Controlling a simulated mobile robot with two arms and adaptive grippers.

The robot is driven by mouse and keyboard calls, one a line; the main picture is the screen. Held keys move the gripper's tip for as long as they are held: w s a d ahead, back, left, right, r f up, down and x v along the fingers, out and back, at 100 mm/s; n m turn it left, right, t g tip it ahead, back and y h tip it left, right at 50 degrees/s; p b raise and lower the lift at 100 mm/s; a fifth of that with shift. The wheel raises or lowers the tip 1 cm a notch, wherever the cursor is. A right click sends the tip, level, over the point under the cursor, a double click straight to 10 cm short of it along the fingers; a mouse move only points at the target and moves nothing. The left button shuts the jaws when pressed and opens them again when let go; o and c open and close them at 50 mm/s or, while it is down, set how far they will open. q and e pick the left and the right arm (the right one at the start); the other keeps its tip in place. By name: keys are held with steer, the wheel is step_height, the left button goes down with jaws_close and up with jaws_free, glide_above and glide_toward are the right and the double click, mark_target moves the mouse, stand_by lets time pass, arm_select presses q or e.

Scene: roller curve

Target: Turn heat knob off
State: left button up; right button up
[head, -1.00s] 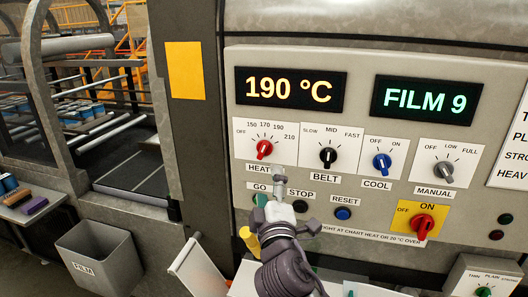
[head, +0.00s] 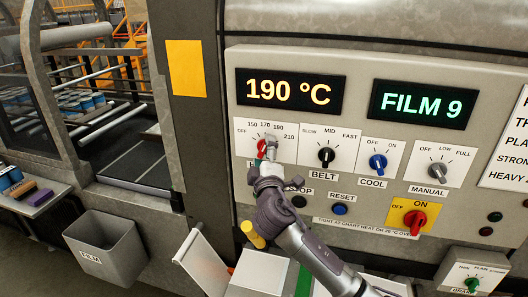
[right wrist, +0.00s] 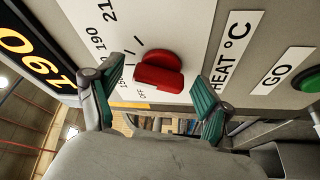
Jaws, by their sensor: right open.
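The red heat knob (head: 261,149) is on the white dial plate (head: 247,131) at the left of the control panel, partly hidden by my right gripper (head: 268,143). In the right wrist view, the red knob (right wrist: 158,73) shows whole, between the two green-padded fingers of my right gripper (right wrist: 153,92). The fingers are open, one on each side, with a visible gap to the knob. The dial is marked OFF, 150, 170, 190 and 210. The temperature display (head: 290,92) reads 190 °C. My left gripper is not in view.
The belt knob (head: 326,155) is close to the right of the gripper, then the blue cool knob (head: 378,162). The red ON/OFF switch (head: 415,220) sits lower right. The reset button (head: 340,209) is below. The green GO button (right wrist: 308,84) shows in the right wrist view.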

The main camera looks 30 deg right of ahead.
steer(key=c, duration=1.2)
steer(key=shift+o, duration=0.2)
steer(key=shift+n, duration=0.4)
steer(key=n, duration=0.1)
steer(key=n+g+y, duration=0.1)
steer(key=n, duration=0.1)
steer(key=shift+r+n, duration=0.2)
steer(key=shift+n, duration=0.1)
steer(key=n+g, duration=0.1)
steer(key=n, duration=0.2)
steer(key=shift+r+g, duration=0.1)
steer(key=shift+g, duration=0.3)
steer(key=n+g, duration=0.1)
steer(key=n, duration=0.2)
steer(key=shift+a+n+g, duration=0.1)
steer(key=shift+n+g, duration=0.2)
steer(key=shift+g, duration=0.1)
steer(key=shift+n+g+h, duration=0.3)
steer(key=shift+n+g, duration=0.5)
steer(key=shift+n, duration=0.6)
